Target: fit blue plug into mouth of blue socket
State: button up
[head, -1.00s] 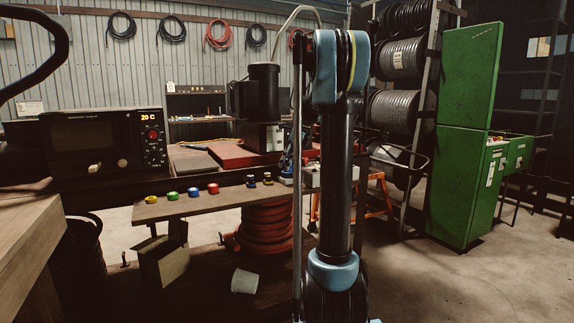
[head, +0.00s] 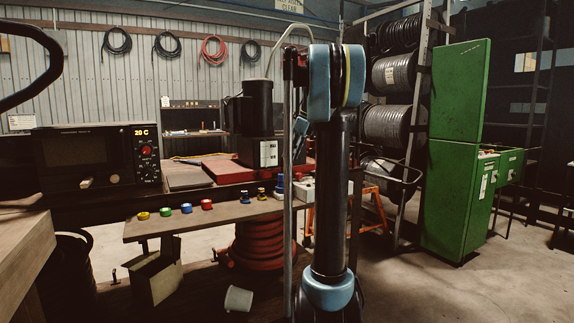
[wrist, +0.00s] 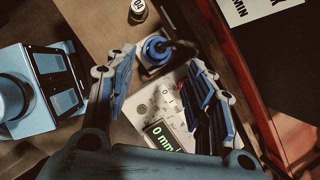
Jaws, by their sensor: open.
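A blue plug-like piece with a black cable (wrist: 157,48) stands beside a grey unit with a green display (wrist: 163,135) in the wrist view. My gripper (wrist: 160,70) is open, its fingers spread to either side of the line to this piece; contact is not visible. In the head view, a small blue round piece (head: 186,208), possibly the blue socket, sits on the bench (head: 222,217) between a green one (head: 165,212) and a red one (head: 207,204).
A yellow round piece (head: 143,215) sits at the bench's left end. A control box (head: 97,158) stands left, green cabinets (head: 457,150) right. A tipped white bucket (head: 238,299) lies below the bench.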

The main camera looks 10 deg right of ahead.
jog(key=s+a+f+n+h, duration=0.15)
jog(key=s+f+n, duration=0.25)
jog(key=s, duration=0.4)
jog(key=s+a+f+n, duration=0.2)
jog(key=s+f+n, duration=0.2)
jog(key=s, duration=0.4)
jog(key=s+a+f+n+h, duration=0.1)
jog(key=s+f+n, duration=0.3)
jog(key=s, duration=0.4)
jog(key=s+f+n+h, duration=0.1)
jog(key=s+f+n, duration=1)
jog(key=s+f, duration=0.7)
jog(key=shift+d+f+n, duration=0.25)
jog(key=shift+f+n, duration=0.05)
jog(key=shift+f, duration=0.5)
jog(key=shift+s+h, duration=0.1)
jog(key=shift+h, duration=0.15)
jog(key=shift+w+f, duration=0.2)
jog(key=shift+w, duration=0.25)
